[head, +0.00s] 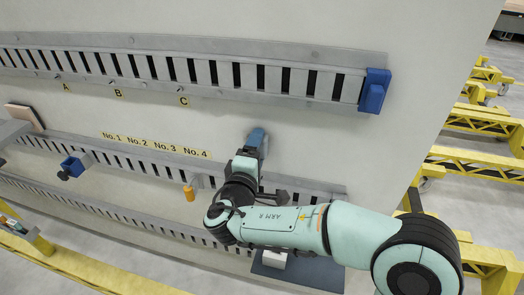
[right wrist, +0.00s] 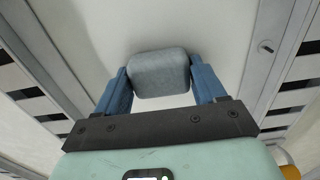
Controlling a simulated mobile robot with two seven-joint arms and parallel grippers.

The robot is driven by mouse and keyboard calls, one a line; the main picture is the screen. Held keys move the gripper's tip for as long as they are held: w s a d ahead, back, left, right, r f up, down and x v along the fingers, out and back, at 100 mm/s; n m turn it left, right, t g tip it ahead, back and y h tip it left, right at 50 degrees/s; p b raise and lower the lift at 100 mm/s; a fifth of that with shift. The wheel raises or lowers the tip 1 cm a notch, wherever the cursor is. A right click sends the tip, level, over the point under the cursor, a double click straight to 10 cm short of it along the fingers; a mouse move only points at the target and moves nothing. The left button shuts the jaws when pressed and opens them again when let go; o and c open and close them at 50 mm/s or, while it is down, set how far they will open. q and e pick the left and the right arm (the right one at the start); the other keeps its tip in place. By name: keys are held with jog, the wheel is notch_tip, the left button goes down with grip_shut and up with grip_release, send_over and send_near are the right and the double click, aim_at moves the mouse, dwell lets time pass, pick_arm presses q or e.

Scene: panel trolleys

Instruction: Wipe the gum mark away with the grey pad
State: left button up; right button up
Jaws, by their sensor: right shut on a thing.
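The grey pad (right wrist: 160,73) is a rounded block held between the two blue fingers of my right gripper (right wrist: 161,85) in the right wrist view. In the head view my right gripper (head: 257,140) is at the pale panel (head: 310,140), between the upper and lower slotted rails and right of the No.4 label. Whether the pad touches the panel I cannot tell. I see no gum mark in either view; the gripper and pad hide part of the panel. My left gripper is not in view.
The upper slotted rail (head: 210,72) ends in a blue block (head: 374,91). The lower rail (head: 100,148) carries a blue clip (head: 73,166) and an orange piece (head: 189,193). A tan block (head: 25,117) is far left. Yellow trolley frames (head: 480,165) stand right.

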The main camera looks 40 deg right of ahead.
aim_at(245, 138)
jog(key=shift+w+a, duration=1.15)
jog(key=shift+w, duration=0.3)
jog(key=shift+r, duration=0.35)
jog(key=shift+s+d+f+b, duration=0.1)
jog(key=shift+s+d+b, duration=1.15)
jog(key=shift+s, duration=0.25)
jog(key=shift+s+d+b, duration=1.1)
jog(key=shift+s+d, duration=0.2)
jog(key=shift+s, duration=0.2)
jog(key=shift+f+b, duration=0.1)
jog(key=shift+b, duration=0.3)
jog(key=shift+w+a, duration=1.3)
jog(key=shift+w, duration=0.25)
jog(key=shift+w+a, duration=1.35)
jog(key=shift+w, duration=0.15)
